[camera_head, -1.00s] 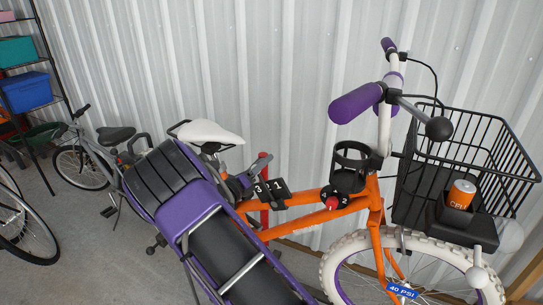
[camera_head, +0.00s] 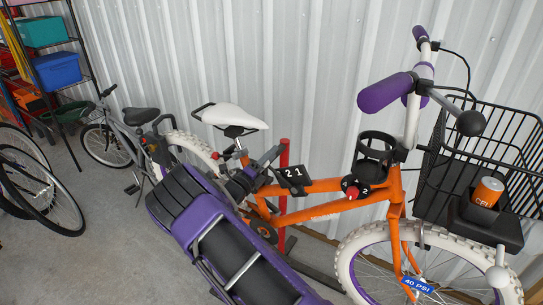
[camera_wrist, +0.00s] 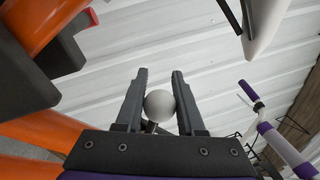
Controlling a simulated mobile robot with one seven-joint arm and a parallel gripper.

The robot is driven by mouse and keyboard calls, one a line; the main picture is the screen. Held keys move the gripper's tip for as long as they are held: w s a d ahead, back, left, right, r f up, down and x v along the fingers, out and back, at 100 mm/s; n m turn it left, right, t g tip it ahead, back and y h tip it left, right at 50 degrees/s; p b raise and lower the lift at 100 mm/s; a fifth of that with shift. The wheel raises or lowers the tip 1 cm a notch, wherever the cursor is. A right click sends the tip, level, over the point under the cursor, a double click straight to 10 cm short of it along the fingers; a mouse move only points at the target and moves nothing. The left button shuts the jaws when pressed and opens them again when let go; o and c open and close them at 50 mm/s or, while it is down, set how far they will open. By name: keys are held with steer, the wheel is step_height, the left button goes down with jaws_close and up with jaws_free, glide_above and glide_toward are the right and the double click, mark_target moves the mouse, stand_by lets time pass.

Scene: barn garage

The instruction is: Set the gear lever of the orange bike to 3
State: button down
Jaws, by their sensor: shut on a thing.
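The orange bike (camera_head: 332,208) stands along the wall, facing right. On its frame is a black plate (camera_head: 292,180) with the figures 2 and 1 showing; its left part is partly hidden. My gripper (camera_head: 268,158) is at the left edge of this plate. In the wrist view my gripper (camera_wrist: 159,88) is shut on a round grey knob (camera_wrist: 159,105), seemingly the gear lever's end. The lever's stem is mostly hidden, so its setting cannot be read. Further right on the frame is a dial with a red knob (camera_head: 352,192) and the figures 4 and 2.
A white saddle (camera_head: 232,116) is behind and left of my gripper. A black cup holder (camera_head: 375,150), purple handlebar grips (camera_head: 385,94) and a black basket (camera_head: 430,190) with an orange can (camera_head: 487,191) are to the right. A grey bike (camera_head: 112,140) stands left.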

steer(key=shift+a+f, duration=0.1)
steer(key=shift+f, duration=0.05)
steer(key=c, duration=0.5)
jaws_free()
steer(key=v, duration=1.7)
steer(key=shift+s, duration=0.25)
